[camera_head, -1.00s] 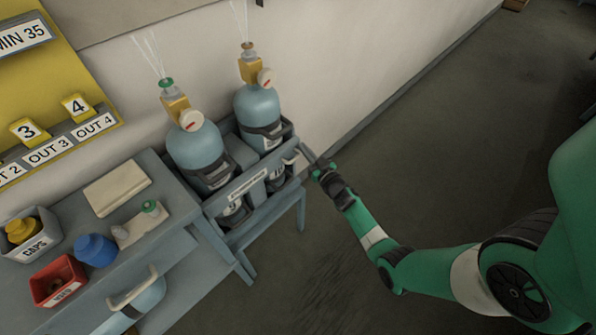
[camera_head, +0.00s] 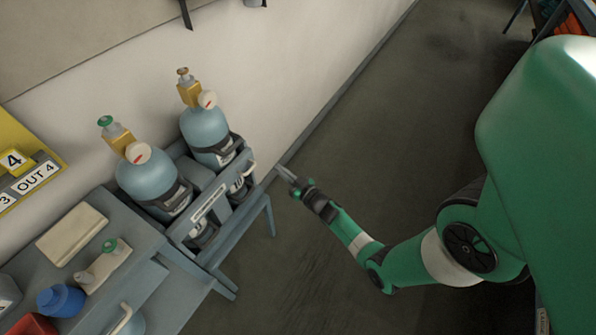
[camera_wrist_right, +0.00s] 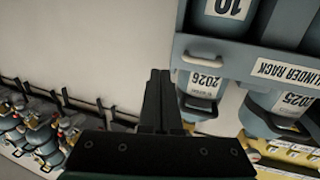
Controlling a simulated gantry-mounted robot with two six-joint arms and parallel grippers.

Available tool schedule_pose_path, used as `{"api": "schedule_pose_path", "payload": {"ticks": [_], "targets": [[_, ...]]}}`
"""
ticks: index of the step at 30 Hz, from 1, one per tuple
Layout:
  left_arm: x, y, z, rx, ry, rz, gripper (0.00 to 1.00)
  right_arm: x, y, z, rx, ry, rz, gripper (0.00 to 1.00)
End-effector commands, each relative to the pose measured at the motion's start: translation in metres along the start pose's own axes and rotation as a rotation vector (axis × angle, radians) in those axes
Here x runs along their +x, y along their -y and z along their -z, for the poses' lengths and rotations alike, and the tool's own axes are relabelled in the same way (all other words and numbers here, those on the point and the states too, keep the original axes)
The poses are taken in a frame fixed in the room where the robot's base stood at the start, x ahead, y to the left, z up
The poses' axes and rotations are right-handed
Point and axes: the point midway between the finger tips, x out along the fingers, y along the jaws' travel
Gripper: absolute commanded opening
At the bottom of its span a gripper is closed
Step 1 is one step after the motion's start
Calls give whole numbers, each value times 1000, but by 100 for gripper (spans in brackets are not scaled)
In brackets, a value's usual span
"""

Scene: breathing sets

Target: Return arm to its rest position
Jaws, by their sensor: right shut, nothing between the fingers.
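My right gripper (camera_head: 287,174) is shut and empty, in free space just right of the cylinder rack (camera_head: 208,207). Its closed fingers also show in the right wrist view (camera_wrist_right: 161,98), with the rack's labelled side (camera_wrist_right: 240,62) beside them on the right. The gripper and rack look apart. My green right arm (camera_head: 405,266) reaches in from the right side of the head view, bent low over the floor. My left gripper is out of view.
Two blue-grey cylinders (camera_head: 152,182) with yellow valve blocks stand in the rack. Left of it is a grey bench with a beige pad (camera_head: 72,234), a blue cap (camera_head: 60,300) and a red bin (camera_head: 32,327). The floor (camera_head: 360,130) right of the rack is open.

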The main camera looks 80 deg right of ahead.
Motion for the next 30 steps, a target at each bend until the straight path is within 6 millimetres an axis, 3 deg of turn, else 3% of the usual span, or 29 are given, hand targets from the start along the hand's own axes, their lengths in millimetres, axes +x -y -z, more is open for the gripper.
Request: {"api": "schedule_pose_path", "payload": {"ticks": [3, 9, 23, 26, 29, 30], "targets": [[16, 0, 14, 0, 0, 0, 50, -28, -8, 7, 2, -1, -4, 0], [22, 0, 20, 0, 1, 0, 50, -52, -14, 4, 1, -5, 0, 0], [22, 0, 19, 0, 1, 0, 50, -54, -13, 4, 1, -7, 5, 0], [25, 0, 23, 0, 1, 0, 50, -48, 4, 12, -2, -15, 50, 0], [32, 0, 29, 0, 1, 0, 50, -22, 39, 44, -19, -67, 147, 0], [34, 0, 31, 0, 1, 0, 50, -8, 58, 65, -29, -105, 195, 0]]}}
